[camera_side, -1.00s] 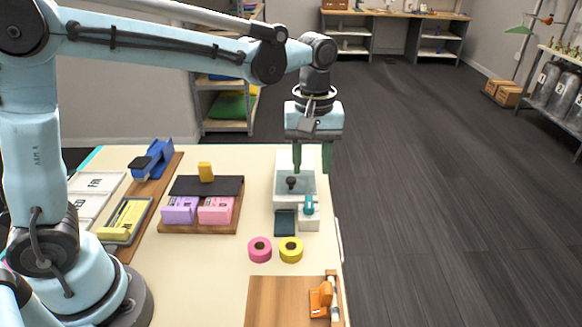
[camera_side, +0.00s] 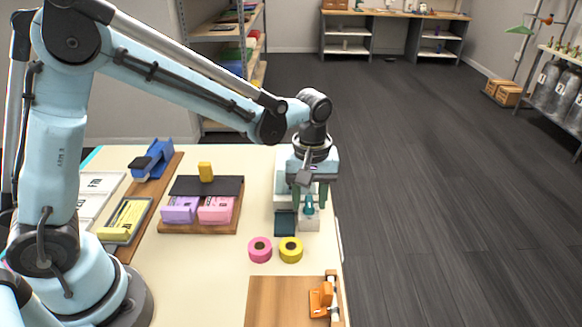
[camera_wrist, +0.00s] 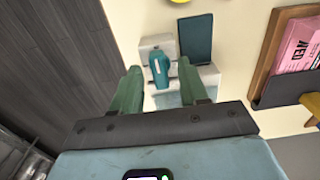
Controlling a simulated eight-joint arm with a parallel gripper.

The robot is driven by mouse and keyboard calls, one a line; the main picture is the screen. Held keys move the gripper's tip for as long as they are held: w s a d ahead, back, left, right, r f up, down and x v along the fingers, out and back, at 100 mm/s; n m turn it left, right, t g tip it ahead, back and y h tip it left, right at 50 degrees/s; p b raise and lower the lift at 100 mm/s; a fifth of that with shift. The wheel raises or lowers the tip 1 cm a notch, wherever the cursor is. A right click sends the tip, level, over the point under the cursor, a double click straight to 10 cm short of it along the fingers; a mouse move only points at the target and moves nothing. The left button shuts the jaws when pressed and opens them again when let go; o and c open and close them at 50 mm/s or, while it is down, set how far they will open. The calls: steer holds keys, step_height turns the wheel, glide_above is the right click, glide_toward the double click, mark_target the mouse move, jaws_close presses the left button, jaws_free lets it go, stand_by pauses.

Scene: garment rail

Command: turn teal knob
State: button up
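The teal knob (camera_side: 309,206) sits on a white block (camera_side: 309,223) near the right edge of the table. It also shows in the wrist view (camera_wrist: 159,68) as an upright teal lever with a pale mark, on the white block (camera_wrist: 157,43). My gripper (camera_side: 310,197) points down just over it, and its lower end partly overlaps the knob in the side view. In the wrist view the two green fingers of my gripper (camera_wrist: 160,67) are spread wide, one on each side of the knob, with gaps between. I cannot tell whether either finger touches it.
A dark teal plate (camera_side: 285,223) lies just left of the block. Pink tape (camera_side: 260,249) and yellow tape (camera_side: 291,249) are nearby. A board with purple (camera_side: 180,209) and pink (camera_side: 216,209) packs is further left. An orange tool (camera_side: 321,297) is at the front.

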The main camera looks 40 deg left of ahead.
jaws_close()
steer(key=m, duration=0.4)
steer(key=shift+m, duration=0.4)
steer(key=m, duration=0.9)
steer(key=shift+m, duration=1.9)
